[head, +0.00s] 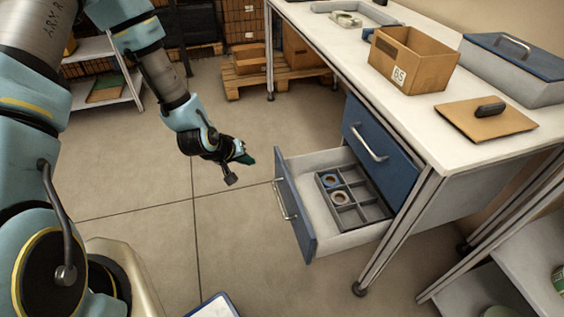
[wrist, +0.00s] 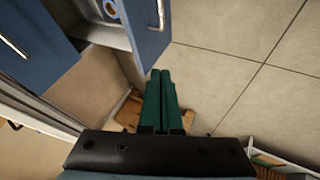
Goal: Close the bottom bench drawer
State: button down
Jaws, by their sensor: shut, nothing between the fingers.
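The bottom bench drawer (head: 326,238) is pulled well out from under the bench, with a blue front (head: 294,203) and a bar handle. It holds a grey divider tray (head: 374,209) with two reels in its compartments. My gripper (head: 246,157) is in the air left of the drawer, near the far end of its front and apart from it. In the wrist view its green fingers (wrist: 161,98) are together and empty. The drawer's blue front (wrist: 142,28) shows there at the top, just beyond the fingertips.
The closed upper blue drawer (head: 380,142) sits above the open one. The white bench top (head: 405,110) holds a cardboard box (head: 413,62), a blue-lidded case (head: 515,65) and a clipboard-like brown board (head: 485,119). The floor (head: 190,235) in front of the drawer is clear. A pallet (head: 250,82) stands behind.

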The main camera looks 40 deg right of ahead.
jog(key=p, duration=0.4)
send_near(281, 167)
jog(key=shift+w+a+x, duration=0.1)
jog(key=shift+w+x, duration=0.05)
jog(key=shift+x, duration=1.35)
jog(key=shift+w+a+x, duration=0.15)
jog(key=shift+x, duration=1.3)
jog(key=shift+d+f+b, duration=0.1)
jog(key=shift+b, duration=0.2)
jog(key=shift+s+d, duration=0.1)
jog(key=shift+d, duration=0.1)
jog(key=s+d+b, duration=0.4)
jog(key=d, duration=0.6)
jog(key=s+d+b, duration=0.4)
jog(key=d, duration=0.6)
jog(key=shift+d+b, duration=0.15)
jog(key=shift+b, duration=0.2)
